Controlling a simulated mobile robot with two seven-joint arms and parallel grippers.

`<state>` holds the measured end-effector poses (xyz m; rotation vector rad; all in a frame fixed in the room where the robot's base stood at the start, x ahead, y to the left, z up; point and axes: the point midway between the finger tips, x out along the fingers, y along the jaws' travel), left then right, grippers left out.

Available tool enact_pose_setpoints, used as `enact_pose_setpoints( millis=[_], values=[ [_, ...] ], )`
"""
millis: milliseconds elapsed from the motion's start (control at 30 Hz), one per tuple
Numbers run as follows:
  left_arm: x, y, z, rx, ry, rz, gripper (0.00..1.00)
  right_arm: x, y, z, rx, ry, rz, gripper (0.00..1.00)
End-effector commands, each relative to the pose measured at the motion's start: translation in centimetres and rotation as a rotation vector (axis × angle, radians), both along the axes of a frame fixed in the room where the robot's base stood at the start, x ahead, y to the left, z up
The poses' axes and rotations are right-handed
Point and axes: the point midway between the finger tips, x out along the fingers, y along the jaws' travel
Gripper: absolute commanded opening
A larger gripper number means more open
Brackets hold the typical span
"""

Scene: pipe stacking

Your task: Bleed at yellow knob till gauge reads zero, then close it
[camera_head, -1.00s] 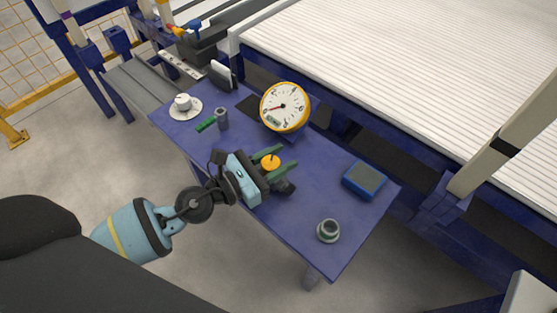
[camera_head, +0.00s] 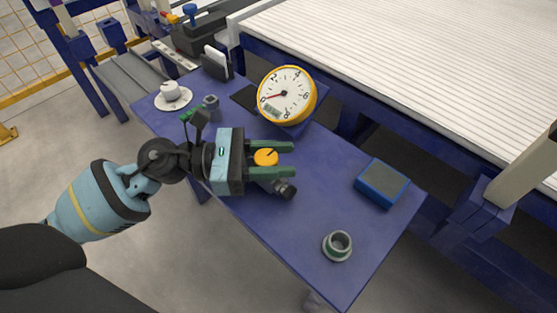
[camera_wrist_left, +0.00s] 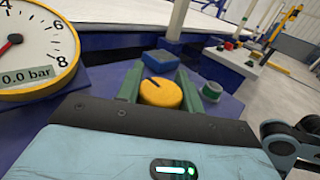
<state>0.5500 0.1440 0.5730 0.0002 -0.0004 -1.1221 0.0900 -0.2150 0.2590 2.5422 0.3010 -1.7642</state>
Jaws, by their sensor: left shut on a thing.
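The yellow knob (camera_head: 266,157) has a dark line on its top. It sits between the green fingers of my left gripper (camera_head: 283,159), which is shut on it. The wrist view also shows the knob (camera_wrist_left: 160,94), held between the fingers. The yellow-rimmed round gauge (camera_head: 287,95) stands behind the knob on the blue table (camera_head: 310,200). Its red needle points left, at the 0 mark. In the wrist view the gauge (camera_wrist_left: 32,48) is cut off at the left, and its display reads 0.0 bar. My right gripper is not in view.
A blue box (camera_head: 382,183) and a grey-green ring (camera_head: 337,245) stand on the right of the table. A cup on a saucer (camera_head: 173,98), a small grey cylinder (camera_head: 211,103) and a dark holder (camera_head: 216,64) stand at the left. The right middle of the table is clear.

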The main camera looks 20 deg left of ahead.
Motion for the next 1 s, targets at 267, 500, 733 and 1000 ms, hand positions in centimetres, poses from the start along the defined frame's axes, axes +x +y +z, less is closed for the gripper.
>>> enact_pose_setpoints(
  millis=[267,500,733,1000],
  values=[
    [-0.06,-0.05,0.01,0.0,0.001,-0.029,0.14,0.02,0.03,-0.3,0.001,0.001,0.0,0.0],
    [-0.07,-0.06,0.04,0.0,0.001,-0.029,0.14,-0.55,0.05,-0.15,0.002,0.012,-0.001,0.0],
    [-0.05,-0.05,0.04,0.0,0.001,-0.028,0.59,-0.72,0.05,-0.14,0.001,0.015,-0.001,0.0],
    [-0.07,0.02,0.01,0.0,0.001,-0.027,0.59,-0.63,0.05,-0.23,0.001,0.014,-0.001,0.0]
  ],
)
